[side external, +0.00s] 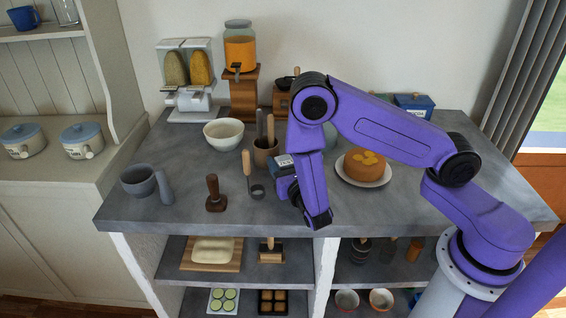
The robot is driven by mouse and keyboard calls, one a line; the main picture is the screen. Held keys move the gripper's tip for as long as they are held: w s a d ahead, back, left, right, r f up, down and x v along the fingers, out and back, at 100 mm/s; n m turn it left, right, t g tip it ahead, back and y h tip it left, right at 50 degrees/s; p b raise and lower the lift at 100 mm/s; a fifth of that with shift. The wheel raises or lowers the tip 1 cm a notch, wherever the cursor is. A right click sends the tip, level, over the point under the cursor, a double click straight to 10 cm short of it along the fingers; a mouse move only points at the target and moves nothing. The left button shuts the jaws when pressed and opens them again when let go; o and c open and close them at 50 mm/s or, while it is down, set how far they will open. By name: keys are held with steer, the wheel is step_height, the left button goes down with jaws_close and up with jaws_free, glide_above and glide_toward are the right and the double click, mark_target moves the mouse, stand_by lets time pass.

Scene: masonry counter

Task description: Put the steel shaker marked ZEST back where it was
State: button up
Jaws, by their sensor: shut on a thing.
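My gripper (286,183) is at the middle of the picture, low over the front part of the grey counter (215,213). My arm and wrist cover most of it, and its fingertips do not show clearly. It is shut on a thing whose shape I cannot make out. A small blue-grey thing with a pale label (285,161) shows right at the gripper; its writing is too small to read, and I cannot tell whether it is held or stands behind. I cannot pick out the steel shaker marked ZEST for certain.
A wooden-handled tool (248,172) and a brown tamper (214,193) stand left of the gripper. A wooden crock (266,155) is behind; a cake (363,165) on a plate is to the right. Several small jars (388,250) stand on the shelf below.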

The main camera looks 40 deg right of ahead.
steer(key=shift+f, duration=0.15)
steer(key=o, duration=0.8)
steer(key=shift+o, duration=0.2)
